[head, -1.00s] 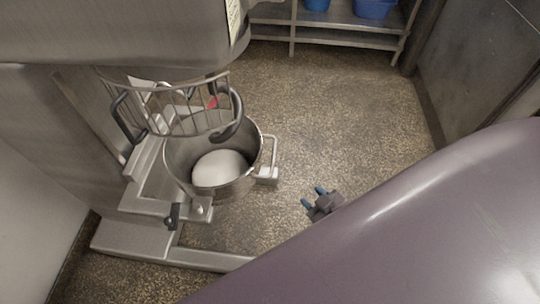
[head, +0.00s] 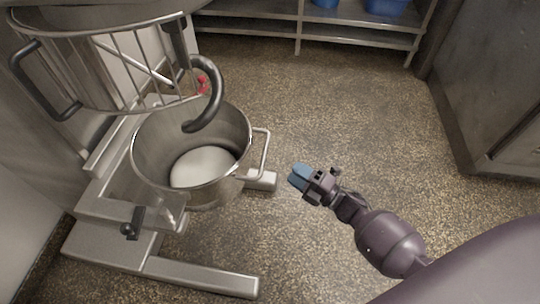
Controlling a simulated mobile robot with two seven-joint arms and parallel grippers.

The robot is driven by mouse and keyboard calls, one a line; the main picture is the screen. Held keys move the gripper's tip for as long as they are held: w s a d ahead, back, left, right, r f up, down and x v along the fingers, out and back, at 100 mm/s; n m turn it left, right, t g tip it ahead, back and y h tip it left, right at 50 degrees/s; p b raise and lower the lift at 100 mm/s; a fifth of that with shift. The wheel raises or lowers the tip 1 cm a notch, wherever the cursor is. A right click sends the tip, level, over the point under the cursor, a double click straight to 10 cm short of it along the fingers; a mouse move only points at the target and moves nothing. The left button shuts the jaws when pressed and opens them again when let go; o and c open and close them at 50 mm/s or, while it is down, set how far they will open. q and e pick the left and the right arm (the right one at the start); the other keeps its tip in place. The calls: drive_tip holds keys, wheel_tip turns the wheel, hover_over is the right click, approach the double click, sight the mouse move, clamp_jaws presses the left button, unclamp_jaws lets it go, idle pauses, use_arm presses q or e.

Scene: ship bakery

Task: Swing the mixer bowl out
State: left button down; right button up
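The mixer bowl (head: 146,163) is a steel bowl with pale dough or flour (head: 203,167) in its bottom. It sits in the mixer's frame, below the wire guard (head: 120,70) and the dark curved hook (head: 217,92). A steel loop handle (head: 265,152) sticks out from the bowl's right side. My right gripper (head: 297,177) has blue fingers pointing left toward this handle. It is a short way to the right of the handle, apart from it, open and empty. My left gripper is not in view.
The mixer's steel base legs (head: 205,279) reach forward on the floor. A small dark knob (head: 131,229) is on the front of the frame. A steel shelf (head: 350,34) with blue bins (head: 386,6) stands at the back. The speckled floor (head: 350,110) is clear.

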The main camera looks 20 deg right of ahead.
sight(264, 152)
drive_tip(key=b+x, duration=0.1)
drive_tip(key=x, duration=1)
clamp_jaws()
